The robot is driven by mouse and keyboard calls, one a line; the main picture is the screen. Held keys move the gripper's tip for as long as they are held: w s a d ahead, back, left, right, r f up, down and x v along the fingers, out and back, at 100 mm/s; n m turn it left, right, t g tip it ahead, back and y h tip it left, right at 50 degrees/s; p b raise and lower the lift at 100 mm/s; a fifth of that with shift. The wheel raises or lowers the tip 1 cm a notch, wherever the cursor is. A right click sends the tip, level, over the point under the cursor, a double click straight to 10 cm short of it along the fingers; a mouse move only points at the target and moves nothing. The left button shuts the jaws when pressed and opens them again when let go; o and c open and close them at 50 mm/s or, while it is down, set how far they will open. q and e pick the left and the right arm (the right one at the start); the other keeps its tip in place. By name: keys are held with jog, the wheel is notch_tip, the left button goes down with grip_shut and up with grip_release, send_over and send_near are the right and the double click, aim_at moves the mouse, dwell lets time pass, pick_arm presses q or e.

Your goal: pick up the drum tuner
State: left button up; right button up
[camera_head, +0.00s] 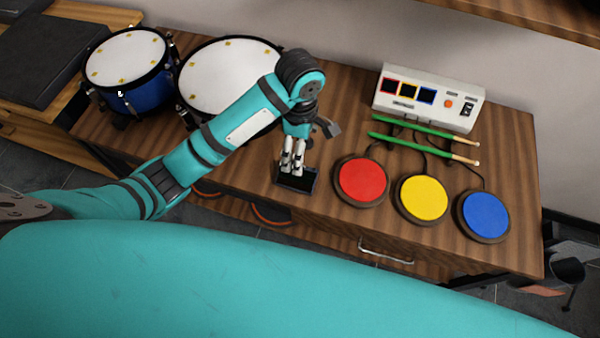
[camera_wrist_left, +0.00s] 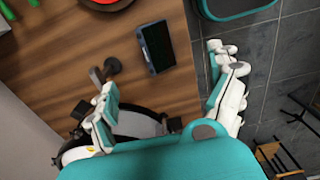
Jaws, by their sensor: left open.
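The drum tuner (camera_head: 298,180), a small flat dark device with a screen, lies on the wooden table near its front edge. In the left wrist view the tuner (camera_wrist_left: 157,47) lies ahead of my fingers, with a small dark grey piece (camera_wrist_left: 112,67) beside it; whether they are joined is unclear. My left gripper (camera_head: 292,169) points down over the tuner and covers part of it in the head view. In the left wrist view the gripper (camera_wrist_left: 162,76) has its fingers wide apart with nothing between them. My right gripper is not in view.
Two drums, one blue (camera_head: 142,97) and one larger with a white head (camera_head: 215,75), stand on the left. Red (camera_head: 361,181), yellow (camera_head: 423,198) and blue (camera_head: 485,215) pads lie right of the tuner. Green drumsticks (camera_head: 415,127) lie before a white control box (camera_head: 440,97).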

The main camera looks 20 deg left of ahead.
pick_arm(q)
send_over(299, 180)
notch_tip(299, 180, down, 12)
jog(key=shift+r, duration=0.2)
jog(key=shift+w+f, duration=0.25)
jog(key=shift+f, duration=1.1)
jog(key=shift+w+f, duration=0.2)
jog(key=shift+f, duration=1.15)
jog(key=shift+c, duration=0.5)
jog(key=c, duration=1.3)
jog(key=shift+o, duration=0.2)
jog(key=shift+r, duration=0.15)
